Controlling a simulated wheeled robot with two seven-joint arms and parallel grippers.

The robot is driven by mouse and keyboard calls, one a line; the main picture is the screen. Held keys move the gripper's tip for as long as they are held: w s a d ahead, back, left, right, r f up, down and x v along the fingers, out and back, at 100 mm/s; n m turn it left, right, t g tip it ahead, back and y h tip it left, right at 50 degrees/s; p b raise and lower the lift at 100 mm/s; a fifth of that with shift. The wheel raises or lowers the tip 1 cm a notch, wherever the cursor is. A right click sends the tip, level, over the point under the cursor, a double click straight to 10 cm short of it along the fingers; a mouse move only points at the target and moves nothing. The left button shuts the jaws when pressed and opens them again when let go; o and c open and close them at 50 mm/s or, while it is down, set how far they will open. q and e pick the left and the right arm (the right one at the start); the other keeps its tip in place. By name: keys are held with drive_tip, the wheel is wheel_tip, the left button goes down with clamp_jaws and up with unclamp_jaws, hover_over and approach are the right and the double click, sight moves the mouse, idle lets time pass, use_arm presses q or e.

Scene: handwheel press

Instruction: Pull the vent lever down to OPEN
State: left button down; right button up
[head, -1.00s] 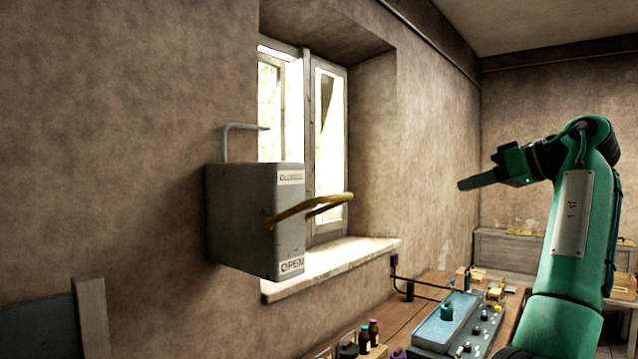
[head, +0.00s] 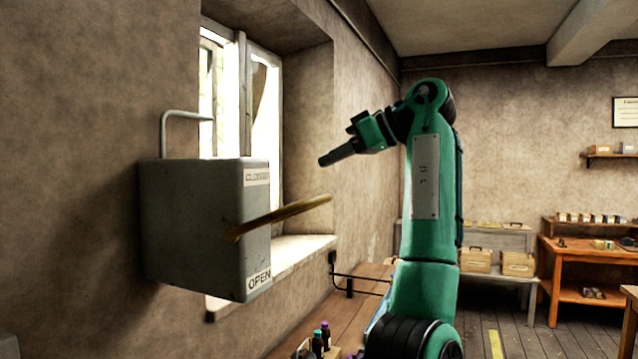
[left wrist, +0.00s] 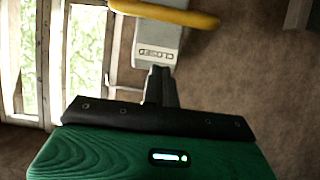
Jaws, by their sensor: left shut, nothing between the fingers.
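The vent lever (head: 285,215) is a brass-yellow bar on a grey wall box (head: 188,222). It sticks out from the box's front face toward the right, tilted slightly up. A CLOSED label (head: 257,176) is above it and an OPEN label (head: 259,280) below. My left gripper (head: 322,160) is shut and empty, above the lever's outer end and apart from it. In the left wrist view, the lever (left wrist: 170,13) crosses the top, beyond my shut fingers (left wrist: 161,76), with a labelled face of the box (left wrist: 157,42) behind. My right gripper is not in view.
A bent grey pipe (head: 186,116) rises from the box top. A bright window (head: 238,90) and its sill (head: 300,256) lie behind the box. A wooden bench (head: 325,300) with small bottles (head: 321,338) is below. Shelves and crates stand far off at the right.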

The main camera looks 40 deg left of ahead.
sight(320, 198)
use_arm(q)
drive_tip(key=a+f+p, duration=0.1)
drive_tip(key=f, duration=0.1)
drive_tip(key=s+a+f+p, duration=0.1)
drive_tip(key=a+f, duration=0.1)
drive_tip(key=shift+a+f+p, duration=0.15)
drive_tip(key=shift+f+p, duration=0.1)
drive_tip(key=shift+p, duration=0.1)
drive_tip(key=shift+d+f, duration=0.3)
drive_tip(key=shift+d, duration=0.05)
drive_tip(key=shift+a+f, duration=0.1)
drive_tip(key=shift+f, duration=0.05)
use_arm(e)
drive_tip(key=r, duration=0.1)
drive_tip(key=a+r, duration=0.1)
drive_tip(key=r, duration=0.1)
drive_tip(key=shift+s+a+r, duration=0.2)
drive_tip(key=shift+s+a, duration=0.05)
